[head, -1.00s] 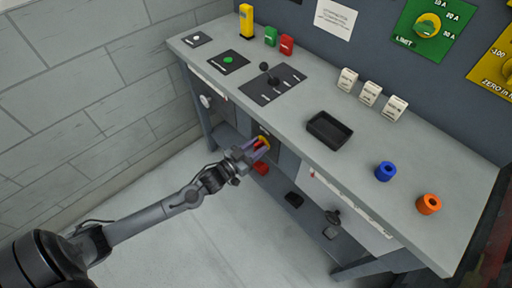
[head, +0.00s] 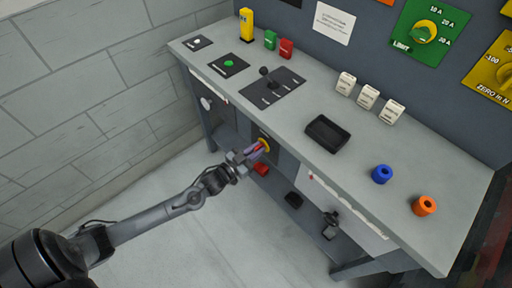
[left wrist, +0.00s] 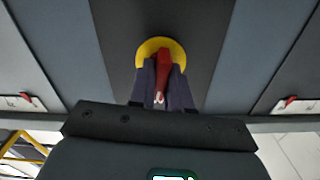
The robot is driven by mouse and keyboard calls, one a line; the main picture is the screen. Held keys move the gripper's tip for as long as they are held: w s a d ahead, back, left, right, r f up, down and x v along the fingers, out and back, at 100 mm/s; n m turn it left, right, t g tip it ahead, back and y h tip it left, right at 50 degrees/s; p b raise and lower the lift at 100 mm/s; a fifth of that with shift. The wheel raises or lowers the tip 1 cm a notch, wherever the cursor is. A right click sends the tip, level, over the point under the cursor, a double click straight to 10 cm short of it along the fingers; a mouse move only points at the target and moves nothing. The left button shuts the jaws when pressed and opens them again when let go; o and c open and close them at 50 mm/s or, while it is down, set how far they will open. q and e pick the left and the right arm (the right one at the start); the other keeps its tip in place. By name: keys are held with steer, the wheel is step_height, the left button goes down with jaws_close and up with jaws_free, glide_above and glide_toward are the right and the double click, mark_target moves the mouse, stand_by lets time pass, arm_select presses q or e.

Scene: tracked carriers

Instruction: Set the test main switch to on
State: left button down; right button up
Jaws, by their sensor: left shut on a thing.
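The main switch is a red handle (left wrist: 162,72) on a round yellow plate (left wrist: 178,48), mounted on the dark front panel below the bench top. In the head view the yellow plate (head: 265,145) shows just beyond my left gripper (head: 258,152). In the left wrist view my left gripper (left wrist: 162,88) has one finger on each side of the red handle and is shut on it. The handle points toward the gripper in that view. Any on or off lettering is hidden or too small to read. My right gripper is not in view.
The grey bench top (head: 225,95) overhangs the switch. A red object (head: 261,170) is below the gripper. The floor in front is clear.

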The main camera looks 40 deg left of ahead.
arm_select(q)
steer(key=m+p, duration=0.3)
steer(key=shift+d+r+m, duration=0.1)
steer(key=shift+r+m, duration=0.15)
steer(key=shift+m, duration=0.05)
steer(key=m+p, duration=0.2)
steer(key=m, duration=0.1)
steer(key=shift+f+m, duration=0.1)
steer(key=shift+m, duration=0.2)
steer(key=m+p, duration=0.2)
steer(key=m, duration=0.2)
steer(key=shift+d+f+m, duration=0.1)
steer(key=shift+m, duration=0.2)
steer(key=m+p, duration=0.1)
steer(key=m, duration=0.1)
steer(key=shift+f+m, duration=0.15)
steer(key=shift+m, duration=0.25)
steer(key=shift+m+p, duration=0.45)
steer(key=shift+m, duration=0.15)
steer(key=shift+f, duration=0.1)
steer(key=c, duration=1.2)
jaws_free()
steer(key=shift+o, duration=0.2)
